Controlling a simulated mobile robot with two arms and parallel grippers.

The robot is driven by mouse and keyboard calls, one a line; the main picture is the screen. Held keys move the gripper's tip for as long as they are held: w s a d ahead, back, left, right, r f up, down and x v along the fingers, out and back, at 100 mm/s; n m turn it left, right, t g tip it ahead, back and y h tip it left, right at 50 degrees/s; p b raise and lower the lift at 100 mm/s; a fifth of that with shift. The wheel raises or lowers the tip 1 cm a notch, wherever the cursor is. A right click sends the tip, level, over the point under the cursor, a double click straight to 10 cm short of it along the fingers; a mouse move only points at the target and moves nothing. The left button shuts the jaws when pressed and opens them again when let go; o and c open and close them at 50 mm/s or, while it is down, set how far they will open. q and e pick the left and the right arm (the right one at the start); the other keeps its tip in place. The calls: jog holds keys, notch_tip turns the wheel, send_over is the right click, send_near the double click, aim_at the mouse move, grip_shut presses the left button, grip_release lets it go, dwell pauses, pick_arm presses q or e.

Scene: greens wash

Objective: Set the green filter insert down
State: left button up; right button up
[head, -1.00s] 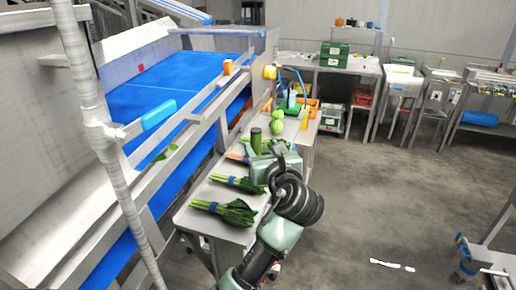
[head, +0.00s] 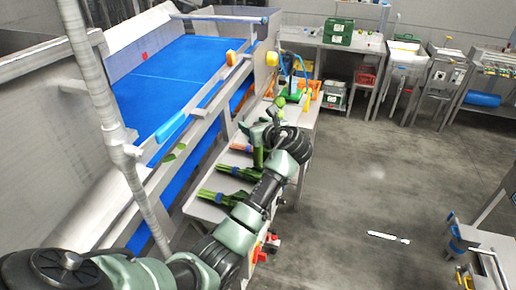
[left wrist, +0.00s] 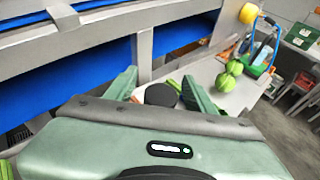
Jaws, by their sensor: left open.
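The green filter insert, a green cylinder (head: 258,157) with a dark top, stands upright on the narrow grey bench (head: 215,213). In the left wrist view its round black top (left wrist: 160,95) shows between my fingers, and the rest of it is mostly hidden. My left gripper (head: 257,138) is at the insert, with its fingers apart on either side of it. In the left wrist view the gripper (left wrist: 160,92) is open; I cannot tell whether a finger touches the insert. My right gripper is not in view.
Bunches of leafy greens (head: 213,196) lie on the bench nearer me. The blue-lined wash trough (head: 170,75) runs along the left. Open floor (head: 370,170) is on the right.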

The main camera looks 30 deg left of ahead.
pick_arm(q)
grip_shut()
jog(key=shift+r, duration=0.1)
